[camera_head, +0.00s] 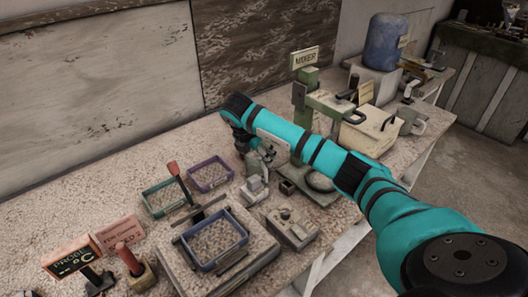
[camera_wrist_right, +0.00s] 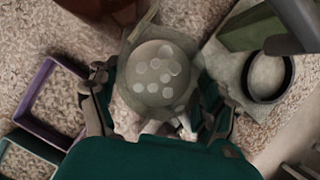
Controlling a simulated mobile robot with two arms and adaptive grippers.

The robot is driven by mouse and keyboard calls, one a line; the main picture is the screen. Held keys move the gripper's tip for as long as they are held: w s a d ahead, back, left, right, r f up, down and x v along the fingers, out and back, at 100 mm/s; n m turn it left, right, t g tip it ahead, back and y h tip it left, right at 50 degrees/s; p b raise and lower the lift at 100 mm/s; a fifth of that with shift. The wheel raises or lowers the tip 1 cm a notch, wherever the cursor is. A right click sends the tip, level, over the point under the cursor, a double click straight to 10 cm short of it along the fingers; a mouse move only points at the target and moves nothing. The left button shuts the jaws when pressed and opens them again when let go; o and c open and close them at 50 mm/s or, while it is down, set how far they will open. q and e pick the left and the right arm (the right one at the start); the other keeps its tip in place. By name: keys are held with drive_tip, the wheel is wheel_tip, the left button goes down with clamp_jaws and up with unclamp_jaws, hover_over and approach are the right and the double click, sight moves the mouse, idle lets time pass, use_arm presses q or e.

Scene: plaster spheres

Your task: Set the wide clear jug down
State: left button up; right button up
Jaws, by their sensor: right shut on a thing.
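The wide clear jug (camera_wrist_right: 158,70) is in the right wrist view, seen from above, with several pale round pieces showing through it. My right gripper (camera_wrist_right: 160,112) has a finger on each side of it and is shut on it. In the head view my right gripper (camera_head: 254,160) points down over the bench, beyond the blue tray; the jug is hard to make out there. I cannot tell whether the jug's base touches the bench. My left gripper is not in view.
A purple tray (camera_head: 210,174) and a green tray (camera_head: 163,198) lie left of the gripper. A blue tray (camera_head: 215,242) sits on a stand nearer me. The green mixer (camera_head: 300,105) stands right of the gripper. Bare bench (camera_head: 95,185) shows at left.

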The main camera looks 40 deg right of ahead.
drive_tip(key=shift+w+d+f, duration=0.15)
drive_tip(key=shift+d+f, duration=0.4)
drive_tip(key=shift+d, duration=0.2)
drive_tip(key=o, duration=1.2)
drive_tip(key=shift+a, duration=0.2)
drive_tip(key=shift+c, duration=0.2)
drive_tip(key=shift+o, duration=1.2)
drive_tip(key=shift+a+r, duration=0.15)
drive_tip(key=shift+a, duration=0.2)
drive_tip(key=shift+o, duration=1)
drive_tip(key=shift+a, duration=0.1)
drive_tip(key=shift+d, duration=0.2)
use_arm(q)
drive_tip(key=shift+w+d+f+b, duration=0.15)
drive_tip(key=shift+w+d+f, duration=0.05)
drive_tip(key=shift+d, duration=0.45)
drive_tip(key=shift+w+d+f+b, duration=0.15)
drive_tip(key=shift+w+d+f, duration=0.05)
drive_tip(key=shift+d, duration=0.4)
use_arm(e)
drive_tip(key=v, duration=1.2)
